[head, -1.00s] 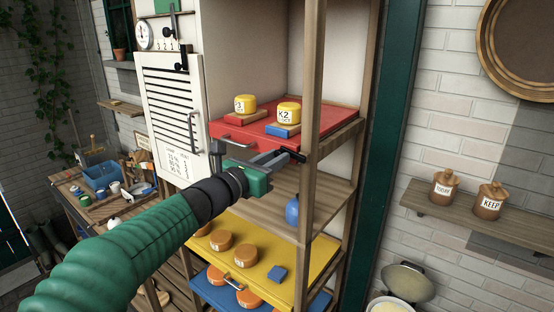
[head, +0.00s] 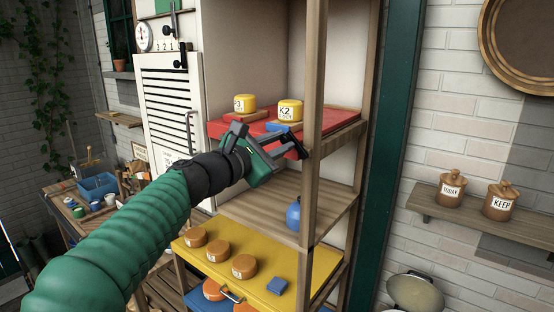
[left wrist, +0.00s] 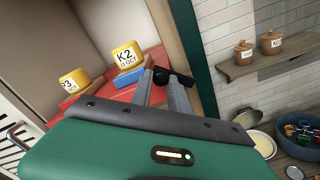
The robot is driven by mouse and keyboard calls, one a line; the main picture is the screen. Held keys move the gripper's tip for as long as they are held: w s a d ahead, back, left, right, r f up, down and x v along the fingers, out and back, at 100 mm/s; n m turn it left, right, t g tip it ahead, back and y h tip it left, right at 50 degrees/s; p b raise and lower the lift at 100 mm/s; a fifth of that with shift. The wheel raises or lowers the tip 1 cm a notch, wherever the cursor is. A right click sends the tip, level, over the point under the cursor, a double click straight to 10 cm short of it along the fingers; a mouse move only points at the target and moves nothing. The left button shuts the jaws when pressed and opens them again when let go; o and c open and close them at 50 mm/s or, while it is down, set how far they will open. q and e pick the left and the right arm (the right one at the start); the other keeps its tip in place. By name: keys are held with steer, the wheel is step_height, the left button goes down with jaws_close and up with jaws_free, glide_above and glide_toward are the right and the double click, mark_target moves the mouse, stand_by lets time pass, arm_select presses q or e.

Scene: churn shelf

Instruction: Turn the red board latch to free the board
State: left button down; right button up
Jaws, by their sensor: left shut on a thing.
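The black latch (left wrist: 176,77) is at the board's front right, by the wooden post. My left gripper (head: 292,146) is rolled at a slant in front of the board's edge, its jaws shut on the latch. In the left wrist view the two grey fingers (left wrist: 160,92) reach to either side of the dark knob, and a short lever sticks out right. The gripper hides part of the board's front. My right gripper is not in view.
The wooden post (head: 313,110) stands close beside the gripper. Below are a bare wooden shelf (head: 262,203) with a blue bottle (head: 293,215), and a yellow board (head: 205,265) with several orange tubs. A white louvred door (head: 165,110) stands left.

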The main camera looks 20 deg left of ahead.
arm_select(q)
steer(key=m+b, duration=0.1)
steer(key=m, duration=0.1)
steer(key=d+m+b, duration=0.1)
steer(key=shift+s+d+r+m, duration=0.1)
steer(key=shift+s+r+m, duration=0.1)
steer(key=shift+r+m, duration=0.2)
steer(key=m+b, duration=0.1)
steer(key=d+m+b, duration=0.1)
steer(key=shift+s+r+m, duration=0.15)
steer(key=shift+r+m, duration=0.1)
steer(key=shift+m, duration=0.05)
steer(key=m+b, duration=0.1)
steer(key=d+m, duration=0.1)
steer(key=m, duration=0.1)
steer(key=shift+s+r+b, duration=0.15)
steer(key=shift+b, duration=0.25)
steer(key=shift+d+m+b, duration=0.15)
steer(key=shift+m+b, duration=0.15)
steer(key=shift+m, duration=0.3)
steer(key=shift+d, duration=0.1)
steer(key=c, duration=1.3)
jaws_free()
steer(key=shift+s+d, duration=0.1)
steer(key=shift+d, duration=0.15)
